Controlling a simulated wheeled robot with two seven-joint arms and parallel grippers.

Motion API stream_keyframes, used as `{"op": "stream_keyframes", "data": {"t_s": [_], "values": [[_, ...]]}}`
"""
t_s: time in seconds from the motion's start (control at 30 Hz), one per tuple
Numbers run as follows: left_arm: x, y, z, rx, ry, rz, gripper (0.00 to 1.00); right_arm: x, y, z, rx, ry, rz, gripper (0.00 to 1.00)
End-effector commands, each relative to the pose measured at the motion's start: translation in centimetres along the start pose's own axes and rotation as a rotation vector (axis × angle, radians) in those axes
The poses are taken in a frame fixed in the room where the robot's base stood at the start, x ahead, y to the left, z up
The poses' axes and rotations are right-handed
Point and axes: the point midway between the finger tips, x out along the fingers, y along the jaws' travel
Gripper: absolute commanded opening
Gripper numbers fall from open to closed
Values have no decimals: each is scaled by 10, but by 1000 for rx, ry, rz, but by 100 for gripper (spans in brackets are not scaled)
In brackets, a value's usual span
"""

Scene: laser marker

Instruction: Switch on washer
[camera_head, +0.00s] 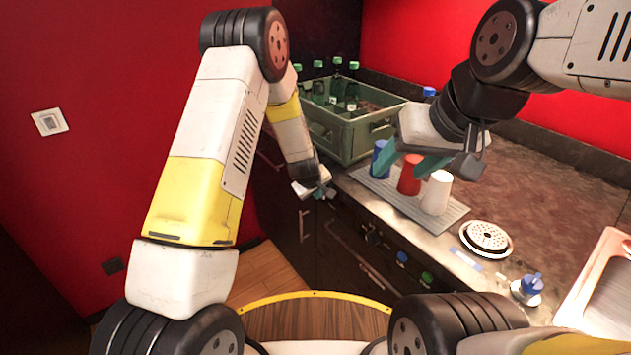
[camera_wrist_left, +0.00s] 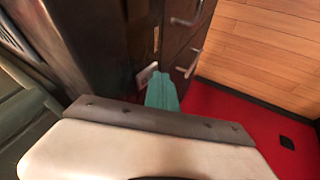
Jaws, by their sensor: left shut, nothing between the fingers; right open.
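The dark counter front (camera_head: 345,245) runs below the countertop, with handles, a dark knob (camera_head: 372,238), a blue knob (camera_head: 402,257) and a green knob (camera_head: 427,278). I cannot tell which part of it is the washer. My left gripper (camera_head: 324,192) is shut and empty beside the upper left part of this front. In the left wrist view its teal fingers (camera_wrist_left: 162,92) are together near a small pale plate (camera_wrist_left: 147,75) and dark panels with handles; contact is unclear. My right gripper (camera_head: 408,166) is open above the cups and holds nothing.
A green crate (camera_head: 345,140) of bottles stands on the counter. Blue (camera_head: 381,158), red (camera_head: 409,175) and white (camera_head: 436,192) cups stand on a grey mat (camera_head: 455,212). A strainer plate (camera_head: 486,238) and sink (camera_head: 600,290) lie right. A wall switch (camera_head: 48,122) is far left.

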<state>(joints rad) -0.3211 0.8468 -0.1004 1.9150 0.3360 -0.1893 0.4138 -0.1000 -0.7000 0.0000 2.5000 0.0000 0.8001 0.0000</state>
Motion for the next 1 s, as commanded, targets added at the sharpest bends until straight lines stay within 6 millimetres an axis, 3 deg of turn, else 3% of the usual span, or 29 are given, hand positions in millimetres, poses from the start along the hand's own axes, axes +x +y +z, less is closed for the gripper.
{"op": "stream_keyframes", "data": {"t_s": [0.33, 1.0], "values": [[6, 4, 2, 1, -1, 1, 0, 0, 0, 0, 0, 0, 0, 56], [-8, 12, -5, 1, 1, 4, 0, 0, 0, 0, 0, 0, 0, 56]]}}
